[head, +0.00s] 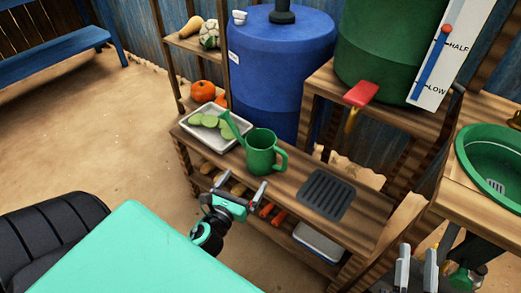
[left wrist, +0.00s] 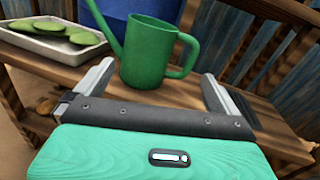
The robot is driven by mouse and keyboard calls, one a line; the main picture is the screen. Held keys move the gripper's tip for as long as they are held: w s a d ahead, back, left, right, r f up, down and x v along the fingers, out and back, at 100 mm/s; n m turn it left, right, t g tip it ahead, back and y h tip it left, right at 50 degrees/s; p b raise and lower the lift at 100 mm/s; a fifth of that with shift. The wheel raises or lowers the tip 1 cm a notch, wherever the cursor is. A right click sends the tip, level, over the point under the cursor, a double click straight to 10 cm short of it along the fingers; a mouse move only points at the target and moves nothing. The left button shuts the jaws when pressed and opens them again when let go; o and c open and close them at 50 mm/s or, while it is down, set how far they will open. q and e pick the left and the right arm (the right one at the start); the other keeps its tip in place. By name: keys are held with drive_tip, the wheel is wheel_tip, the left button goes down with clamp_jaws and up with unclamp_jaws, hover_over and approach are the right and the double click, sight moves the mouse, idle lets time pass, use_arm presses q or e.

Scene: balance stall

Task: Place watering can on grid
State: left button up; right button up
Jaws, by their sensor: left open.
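The green watering can (head: 262,152) stands upright on the wooden bench, its spout to the left and its handle to the right. In the left wrist view the can (left wrist: 148,52) is ahead, in line with the space between the fingers. My left gripper (head: 240,190) is open and empty, just in front of the can at the bench's near edge. The dark slatted grid (head: 327,195) lies flat and bare on the bench, to the right of the can. My right gripper (head: 415,268) is at the bottom right; its two fingers stand apart with nothing visible between them.
A metal tray (head: 187,124) with green slices sits left of the can, under its spout. A blue barrel (head: 283,70) stands behind. A green tank with a red-handled tap (head: 361,93) overhangs the back right. A green basin (head: 490,160) is at far right.

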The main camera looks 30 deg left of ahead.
sight(255, 159)
use_arm(q)
drive_tip(key=shift+m, duration=0.4)
drive_tip(key=w, duration=0.2)
drive_tip(key=w+a, duration=0.1)
drive_tip(key=w, duration=0.1)
drive_tip(key=w+a, duration=0.1)
drive_tip(key=w, duration=0.2)
drive_tip(key=shift+a+f+p, duration=0.1)
drive_tip(key=shift+f+p, duration=0.25)
drive_tip(key=shift+f, duration=0.05)
drive_tip(key=shift+w+a, duration=0.1)
drive_tip(key=shift+w, duration=0.5)
drive_tip(key=shift+w+a, duration=0.15)
drive_tip(key=shift+w, duration=0.35)
drive_tip(key=w, duration=0.3)
drive_tip(key=shift+w+a+f, duration=0.1)
drive_tip(key=shift+w+a, duration=0.05)
drive_tip(key=shift+a, duration=0.15)
drive_tip(key=shift+w, duration=0.45)
use_arm(e)
drive_tip(key=shift+a+f+g, duration=0.15)
drive_tip(key=shift+f+g, duration=0.2)
drive_tip(key=shift+f, duration=0.15)
drive_tip(key=shift+a+f+g, duration=0.15)
drive_tip(key=shift+f+g, duration=0.2)
drive_tip(key=shift+f, duration=0.15)
